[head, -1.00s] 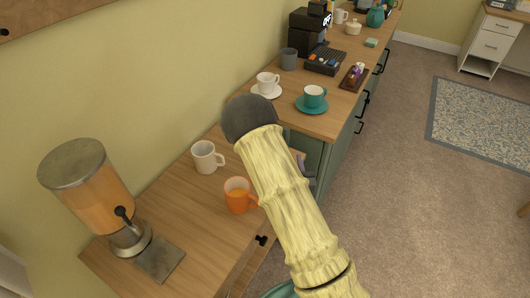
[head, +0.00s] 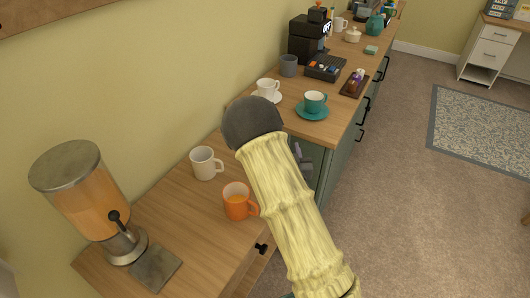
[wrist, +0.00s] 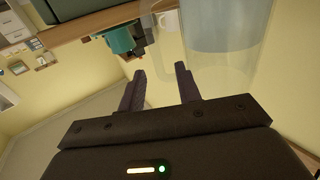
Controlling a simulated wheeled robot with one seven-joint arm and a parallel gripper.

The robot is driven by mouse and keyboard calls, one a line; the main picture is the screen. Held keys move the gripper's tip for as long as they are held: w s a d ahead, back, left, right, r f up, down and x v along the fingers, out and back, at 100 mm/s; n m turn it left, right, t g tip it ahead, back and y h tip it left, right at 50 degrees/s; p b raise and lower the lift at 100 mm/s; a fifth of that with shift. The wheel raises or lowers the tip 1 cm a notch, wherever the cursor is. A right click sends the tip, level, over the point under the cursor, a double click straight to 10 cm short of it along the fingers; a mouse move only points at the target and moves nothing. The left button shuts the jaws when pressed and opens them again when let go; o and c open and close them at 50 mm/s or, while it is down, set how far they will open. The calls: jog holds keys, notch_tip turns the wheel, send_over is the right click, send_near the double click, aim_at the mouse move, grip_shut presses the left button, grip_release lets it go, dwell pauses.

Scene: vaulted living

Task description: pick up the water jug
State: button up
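In the wrist view, a clear container with pale bluish contents (wrist: 222,28), which looks like the water jug, stands at the upper right. The picture is upside down there, and the top of the frame cuts it off. My gripper (wrist: 160,82) is open, with its two dark fingers apart and nothing between them. The right finger overlaps the container's left edge in the picture; I cannot tell if they touch. In the head view no water jug shows, and my pale arm covers part of the counter. Only a small dark piece of my gripper (head: 304,162) shows beside the arm.
On the near counter stand an orange mug (head: 238,203), a white mug (head: 206,163) and a drink dispenser (head: 88,200). The farther counter holds a teal cup (head: 315,101), a white cup (head: 268,87) and a coffee machine (head: 305,42). Carpet (head: 400,220) is clear at right.

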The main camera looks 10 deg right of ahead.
jog(key=shift+w, duration=0.1)
jog(key=w, duration=0.5)
jog(key=shift+d+f+p, duration=0.15)
jog(key=shift+d+p, duration=0.15)
jog(key=shift+p, duration=0.1)
jog(key=shift+c, duration=0.2)
grip_shut()
dwell(1.1)
